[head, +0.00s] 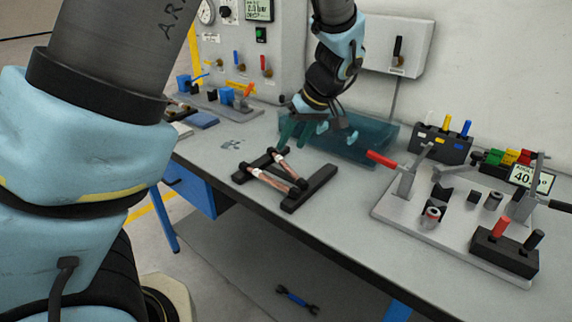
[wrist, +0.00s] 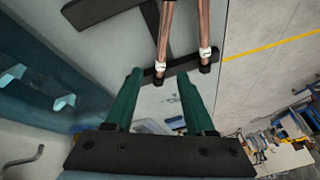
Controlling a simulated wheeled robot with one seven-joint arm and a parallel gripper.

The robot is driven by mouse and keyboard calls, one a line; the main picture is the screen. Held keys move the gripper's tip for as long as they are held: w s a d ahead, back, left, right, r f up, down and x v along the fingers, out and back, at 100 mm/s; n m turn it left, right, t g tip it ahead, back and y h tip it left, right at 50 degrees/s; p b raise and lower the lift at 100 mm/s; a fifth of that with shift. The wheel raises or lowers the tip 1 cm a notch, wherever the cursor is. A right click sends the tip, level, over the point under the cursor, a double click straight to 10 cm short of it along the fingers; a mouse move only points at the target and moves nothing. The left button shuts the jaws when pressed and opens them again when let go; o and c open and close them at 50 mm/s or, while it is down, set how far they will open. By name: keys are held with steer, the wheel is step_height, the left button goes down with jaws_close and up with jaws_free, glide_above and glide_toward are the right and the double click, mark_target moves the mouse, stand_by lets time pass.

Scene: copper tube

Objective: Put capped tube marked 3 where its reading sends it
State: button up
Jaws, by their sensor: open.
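Two copper tubes with black ends lie side by side on a black rack (head: 318,185) near the bench's front edge. I cannot read a number on either. My gripper (head: 294,139) is open and empty, above the bench behind the rack. In the wrist view its green fingers (wrist: 159,74) point toward the rack's end bar, below the tubes in the picture.
A teal translucent tray (head: 372,150) with light-blue pieces stands behind my gripper. To the right are a grey fixture plate (head: 400,215) with clamps, a display (head: 530,178) showing about 40, a black block with a red plug (head: 500,228) and a black block with coloured plugs (head: 440,143).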

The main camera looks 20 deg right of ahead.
mark_target(282, 160)
steer(key=p+x, duration=0.2)
steer(key=x, duration=0.3)
steer(key=shift+w+a+f, duration=0.1)
steer(key=shift+a+f, duration=0.05)
steer(key=shift+w+f, duration=0.1)
steer(key=shift+f, duration=0.2)
steer(key=shift+f, duration=0.25)
steer(key=shift+c, duration=0.2)
jaws_close()
stand_by(0.5)
